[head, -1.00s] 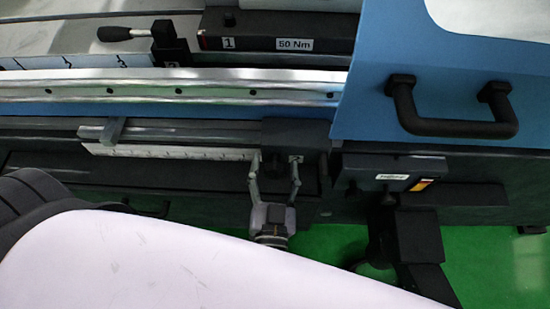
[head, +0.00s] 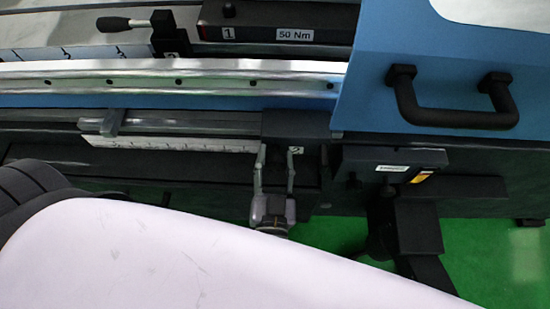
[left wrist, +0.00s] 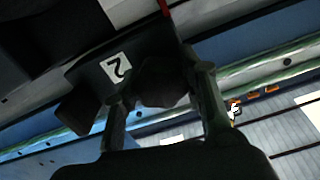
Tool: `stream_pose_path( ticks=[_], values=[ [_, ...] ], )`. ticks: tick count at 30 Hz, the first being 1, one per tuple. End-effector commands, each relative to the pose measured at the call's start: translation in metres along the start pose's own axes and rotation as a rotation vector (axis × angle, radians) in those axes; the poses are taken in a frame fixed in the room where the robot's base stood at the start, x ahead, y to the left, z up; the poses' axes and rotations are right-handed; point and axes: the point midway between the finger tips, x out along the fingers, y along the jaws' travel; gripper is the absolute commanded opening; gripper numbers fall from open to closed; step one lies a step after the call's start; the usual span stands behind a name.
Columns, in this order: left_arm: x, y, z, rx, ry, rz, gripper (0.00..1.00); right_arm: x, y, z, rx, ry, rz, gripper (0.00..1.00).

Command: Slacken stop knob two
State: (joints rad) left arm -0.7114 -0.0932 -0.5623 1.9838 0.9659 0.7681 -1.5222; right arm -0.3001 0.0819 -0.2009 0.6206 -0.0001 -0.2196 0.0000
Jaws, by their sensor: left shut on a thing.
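Stop knob two is a dark, rounded knob (left wrist: 163,82) on a black block, beside a white label marked 2 (left wrist: 115,67) in the left wrist view. The label also shows in the head view (head: 296,150), just right of my gripper's right finger. My left gripper (head: 274,160) reaches up to the block from below, one finger on each side of the knob. In the left wrist view the fingers (left wrist: 163,100) are shut on the knob. In the head view the knob itself is dark and hard to make out between the fingers.
A scale bar (head: 170,145) with a grey stop runs left from the block. A bright rail (head: 150,82) lies behind it. A blue cover with a black handle (head: 455,117) stands at the right.

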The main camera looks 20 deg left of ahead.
Motion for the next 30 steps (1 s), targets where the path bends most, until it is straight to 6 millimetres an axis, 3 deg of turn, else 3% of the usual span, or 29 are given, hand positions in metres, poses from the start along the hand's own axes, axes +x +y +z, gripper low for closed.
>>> stream_pose_path(
  ticks=[14,30],
  values=[
    [0.0,0.0,-0.003,-0.138,-0.001,0.001,0.1,-0.016,-0.001,-0.002,0.0,0.001,-0.001,0.43],
    [0.0,0.0,-0.002,-0.629,0.0,0.0,0.1,-0.045,-0.002,-0.005,0.002,0.0,-0.003,0.43]
  ],
)
